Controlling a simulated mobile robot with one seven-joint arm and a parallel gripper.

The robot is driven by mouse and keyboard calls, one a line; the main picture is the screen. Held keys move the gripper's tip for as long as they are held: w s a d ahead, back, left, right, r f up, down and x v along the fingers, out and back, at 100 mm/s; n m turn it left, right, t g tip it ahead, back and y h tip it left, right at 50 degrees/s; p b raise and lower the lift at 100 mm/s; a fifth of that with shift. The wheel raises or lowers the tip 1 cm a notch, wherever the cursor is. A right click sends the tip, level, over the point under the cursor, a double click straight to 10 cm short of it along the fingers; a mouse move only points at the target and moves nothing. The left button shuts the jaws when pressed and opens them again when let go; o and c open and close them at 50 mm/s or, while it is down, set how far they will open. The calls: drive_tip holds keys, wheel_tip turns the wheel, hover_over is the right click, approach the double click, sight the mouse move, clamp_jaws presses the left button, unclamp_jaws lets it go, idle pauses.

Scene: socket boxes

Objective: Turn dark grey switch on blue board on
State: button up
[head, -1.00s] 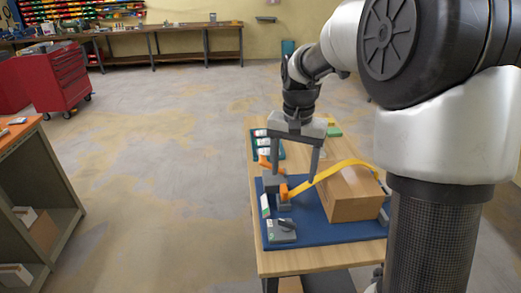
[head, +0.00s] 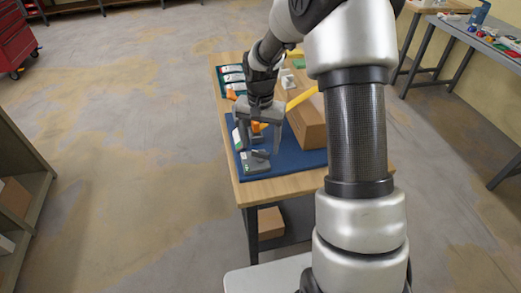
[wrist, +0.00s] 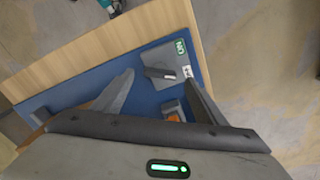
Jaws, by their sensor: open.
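The blue board (head: 290,158) lies on a wooden table. The dark grey switch (head: 256,163) is a grey box with a dark lever near the board's front left corner. In the wrist view the switch (wrist: 176,60) shows a green label at one end and a small white label, and its lever (wrist: 158,73) lies across the box. My gripper (head: 259,150) is open and empty, pointing down above the switch. In the wrist view the fingertips (wrist: 160,78) flank the lever's region. I cannot tell whether they touch it.
A brown box (head: 308,125) stands on the board, right of my gripper. A yellow strip (head: 300,99) runs near it. An orange part (wrist: 174,114) sits close to the fingers in the wrist view. Several white-topped items (head: 232,78) lie at the table's back left.

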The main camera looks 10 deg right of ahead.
sight(261, 152)
drive_tip(key=shift+f, duration=1.5)
drive_tip(key=shift+c, duration=0.2)
drive_tip(key=c, duration=1)
drive_tip(key=shift+n, duration=0.3)
drive_tip(key=n, duration=0.5)
drive_tip(key=shift+p, duration=0.35)
drive_tip(key=n+p, duration=0.1)
drive_tip(key=n, duration=0.5)
drive_tip(key=shift+n, duration=0.3)
